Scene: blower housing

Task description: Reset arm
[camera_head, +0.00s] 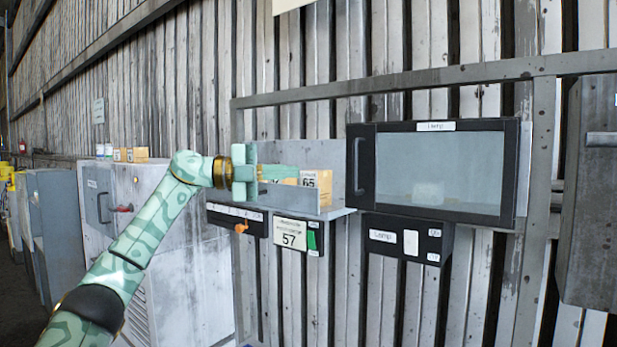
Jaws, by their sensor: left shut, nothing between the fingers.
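My left arm comes in from the lower left, green with a marbled pattern. Its gripper (290,172) is shut and empty, with its fingers pointing right. It overlaps in view the open metal shelf bin on the wall (292,196). Wooden blocks with printed numbers (318,183), one reading 65, sit in the bin behind the fingertips. I cannot tell how far the fingertips are from the blocks. My right gripper is not in view.
A black-framed glass-door box (440,125) labelled Lamp hangs to the right, with a black switch box (405,240) below it. A card reading 57 (290,233) hangs under the bin. Grey cabinets (185,275) stand at left, with small boxes (136,153) on top.

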